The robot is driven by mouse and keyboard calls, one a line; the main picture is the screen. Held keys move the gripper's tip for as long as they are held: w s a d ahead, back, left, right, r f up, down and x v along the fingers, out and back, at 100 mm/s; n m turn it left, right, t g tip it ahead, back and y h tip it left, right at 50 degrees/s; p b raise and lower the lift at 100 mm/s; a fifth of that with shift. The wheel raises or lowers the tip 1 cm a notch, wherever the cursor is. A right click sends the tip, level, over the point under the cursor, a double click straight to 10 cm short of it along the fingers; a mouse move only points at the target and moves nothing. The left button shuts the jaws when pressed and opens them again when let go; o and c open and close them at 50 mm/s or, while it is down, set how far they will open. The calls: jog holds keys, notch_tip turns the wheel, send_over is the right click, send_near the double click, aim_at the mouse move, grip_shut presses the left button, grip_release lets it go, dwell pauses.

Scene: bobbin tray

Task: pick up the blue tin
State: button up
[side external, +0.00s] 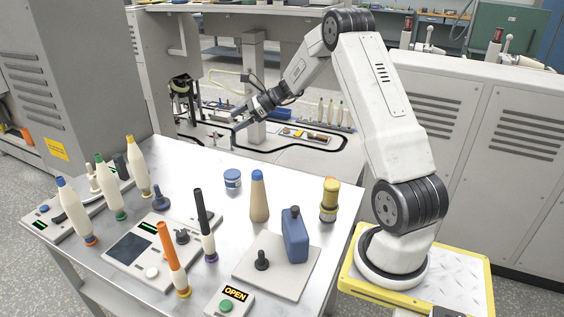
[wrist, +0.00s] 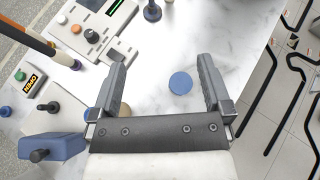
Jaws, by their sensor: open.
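The blue tin (side external: 232,179) is a small round tin with a blue lid and a pale band. It stands upright on the white table near its far edge. In the wrist view its round blue lid (wrist: 181,83) shows from above, between the two fingers and closer to the right one. My gripper (side external: 224,122) is open and empty, held well above the table on its far side. In the wrist view my gripper (wrist: 162,66) has its fingers spread wide, with nothing between them at finger height.
A tan cone (side external: 259,197) with a blue top stands right of the tin. A blue bottle (side external: 295,238) stands on a pale plate (side external: 258,277). A yellow-topped bobbin (side external: 329,200) is near the right edge. Several spindles and control panels fill the left.

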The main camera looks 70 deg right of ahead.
jog(key=d+m+t, duration=0.2)
jog(key=d, duration=0.3)
send_near(235, 173)
jog(key=shift+w+a+f+m+h, duration=0.15)
jog(key=shift+w+a+f+m, duration=0.1)
jog(key=shift+w+a, duration=0.3)
jog(key=shift+w+a+f+m+h, duration=0.15)
jog(key=shift+w+a+f, duration=0.1)
jog(key=shift+w+a, duration=0.35)
jog(key=shift+x, duration=1.3)
jog(key=shift+w+d, duration=0.15)
jog(key=shift+x, duration=2.55)
jog(key=shift+f, duration=0.1)
jog(key=shift+d, duration=0.1)
jog(key=c, duration=1)
